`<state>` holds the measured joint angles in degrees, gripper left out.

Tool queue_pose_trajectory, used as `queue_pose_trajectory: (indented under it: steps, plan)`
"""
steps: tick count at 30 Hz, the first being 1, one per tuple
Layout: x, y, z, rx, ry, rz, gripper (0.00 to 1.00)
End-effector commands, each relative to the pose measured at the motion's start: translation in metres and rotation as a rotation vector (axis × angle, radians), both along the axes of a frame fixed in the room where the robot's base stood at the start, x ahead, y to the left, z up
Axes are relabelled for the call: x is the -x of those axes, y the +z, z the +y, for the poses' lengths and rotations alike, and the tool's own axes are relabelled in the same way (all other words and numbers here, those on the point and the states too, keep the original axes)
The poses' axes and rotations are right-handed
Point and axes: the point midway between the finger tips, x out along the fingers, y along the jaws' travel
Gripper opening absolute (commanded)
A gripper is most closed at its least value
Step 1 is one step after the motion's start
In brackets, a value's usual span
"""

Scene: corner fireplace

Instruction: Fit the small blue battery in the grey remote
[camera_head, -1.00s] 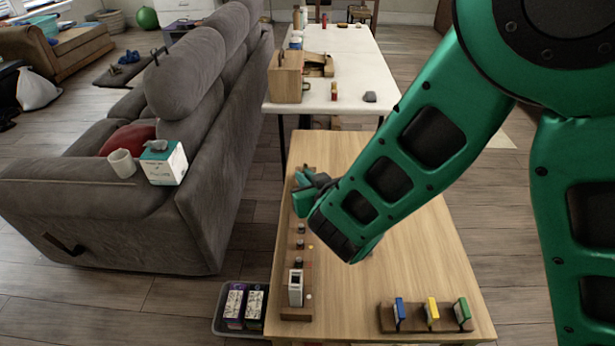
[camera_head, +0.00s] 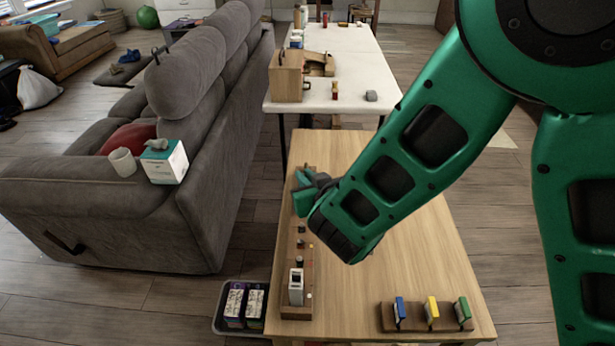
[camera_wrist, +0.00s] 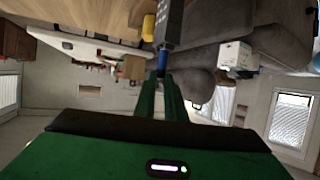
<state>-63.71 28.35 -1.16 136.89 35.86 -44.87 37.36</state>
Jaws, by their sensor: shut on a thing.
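My gripper (camera_head: 302,192) is over the far left part of the wooden table, above a long brown board. In the wrist view its two green fingers (camera_wrist: 161,80) are shut on a small blue battery (camera_wrist: 162,62), which sticks out past the fingertips. A dark grey block-like thing (camera_wrist: 168,25), apparently the grey remote, is right beyond the battery's end. I cannot tell whether the battery touches it or is partly inside it. In the head view, my gripper and arm hide the battery and this grey thing.
The brown board (camera_head: 296,312) carries a pale upright device (camera_head: 296,287) and small knobs. A rack (camera_head: 420,328) with blue, yellow and green pieces stands at the near right. A grey sofa (camera_head: 205,200) stands left of the table (camera_head: 400,270), whose middle right is clear.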

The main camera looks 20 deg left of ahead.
Motion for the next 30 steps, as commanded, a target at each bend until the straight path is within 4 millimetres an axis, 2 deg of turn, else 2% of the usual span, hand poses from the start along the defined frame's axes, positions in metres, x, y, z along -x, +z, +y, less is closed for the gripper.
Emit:
queue_pose_trajectory:
  steps: [30]
  plan:
    - [0.000,-0.014,0.000,0.001,0.000,0.001,0.00]
